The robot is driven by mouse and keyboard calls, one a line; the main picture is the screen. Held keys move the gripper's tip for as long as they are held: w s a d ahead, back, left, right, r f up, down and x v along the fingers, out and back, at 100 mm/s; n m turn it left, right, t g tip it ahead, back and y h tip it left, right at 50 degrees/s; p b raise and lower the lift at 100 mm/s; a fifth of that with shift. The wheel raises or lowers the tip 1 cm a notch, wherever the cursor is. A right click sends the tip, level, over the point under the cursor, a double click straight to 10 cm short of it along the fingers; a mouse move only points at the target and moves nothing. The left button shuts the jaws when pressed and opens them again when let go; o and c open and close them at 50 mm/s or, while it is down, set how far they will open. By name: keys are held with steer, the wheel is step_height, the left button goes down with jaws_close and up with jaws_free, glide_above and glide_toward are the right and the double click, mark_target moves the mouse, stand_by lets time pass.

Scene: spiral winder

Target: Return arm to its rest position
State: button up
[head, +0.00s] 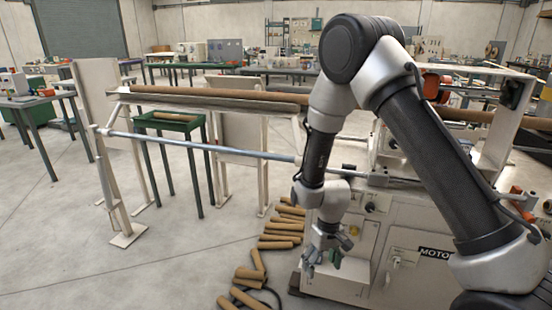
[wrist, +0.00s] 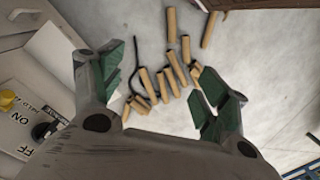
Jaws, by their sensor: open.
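My arm reaches down in front of the winder machine (head: 400,235) in the head view. My gripper (head: 322,268) hangs low beside the machine's front panel and points downward. In the wrist view my gripper (wrist: 160,85) is open, its green-padded fingers wide apart with nothing between them at their own height. Cardboard tubes (wrist: 165,85) lie on the floor below and show through the gap. The machine's panel with a yellow knob and ON/OFF marking (wrist: 20,115) is close to the left finger.
Several cardboard tubes (head: 281,237) lie on the floor left of the machine. A long tube (head: 215,94) rests on the winder's rail, with a metal rod (head: 200,143) below it. A green tray stand (head: 170,122) holds a tube. Floor at the left is open.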

steer(key=s+d+r+m+t, duration=0.1)
steer(key=s+d+r, duration=0.5)
steer(key=r, duration=0.7)
steer(key=s+d+r+m+t, duration=0.2)
steer(key=s+d+r, duration=0.3)
steer(key=d+r, duration=0.4)
steer(key=s+d+r+m+t, duration=0.1)
steer(key=s+d+r, duration=0.5)
steer(key=r, duration=1.2)
steer(key=shift+s+d+m+t+h, duration=0.3)
steer(key=shift+s+d+m+t, duration=0.1)
steer(key=shift+d+t, duration=0.4)
